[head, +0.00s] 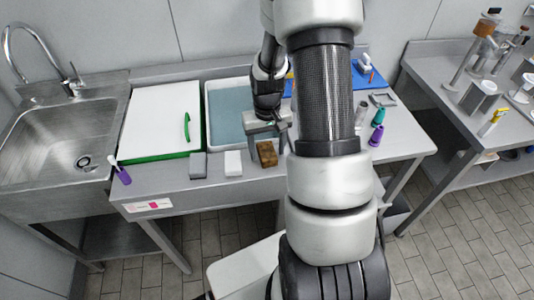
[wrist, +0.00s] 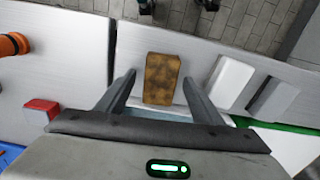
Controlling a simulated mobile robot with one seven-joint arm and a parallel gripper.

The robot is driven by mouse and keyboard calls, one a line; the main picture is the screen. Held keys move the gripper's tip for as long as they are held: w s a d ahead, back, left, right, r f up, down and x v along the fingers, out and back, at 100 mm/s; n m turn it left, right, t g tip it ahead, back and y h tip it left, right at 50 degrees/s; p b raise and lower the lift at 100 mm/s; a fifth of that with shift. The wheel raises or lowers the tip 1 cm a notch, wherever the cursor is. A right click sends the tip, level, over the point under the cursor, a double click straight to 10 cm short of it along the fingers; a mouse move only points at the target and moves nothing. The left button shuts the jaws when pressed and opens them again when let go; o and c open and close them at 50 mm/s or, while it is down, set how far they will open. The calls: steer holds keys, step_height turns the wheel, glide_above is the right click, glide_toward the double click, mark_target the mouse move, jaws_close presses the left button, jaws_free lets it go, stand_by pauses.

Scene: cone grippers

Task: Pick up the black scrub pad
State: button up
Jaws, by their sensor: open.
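No plainly black pad shows. A grey block-shaped pad (head: 198,165), the nearest match, lies left of the white block on the steel counter's front strip; it also shows at the right of the wrist view (wrist: 273,98). A white block (head: 233,163) lies beside it, also in the wrist view (wrist: 230,82). A brown block (head: 267,153) is at the right end of this row. My gripper (head: 268,126) is open and empty above the counter, just behind the brown block. In the wrist view the brown block (wrist: 162,79) appears between my fingers (wrist: 158,78), not gripped.
A blue-grey tray (head: 228,105) lies behind the row, partly under my arm. A white board with green edge (head: 160,120) and a sink (head: 65,140) are to the left. A purple marker holder (head: 123,176) stands near the front edge. Bottles (head: 376,134) stand right of my arm.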

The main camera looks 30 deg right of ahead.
mark_target(267, 151)
steer(key=shift+f, duration=0.15)
steer(key=c, duration=1.1)
step_height(267, 151, up, 10)
steer(key=shift+r, duration=0.1)
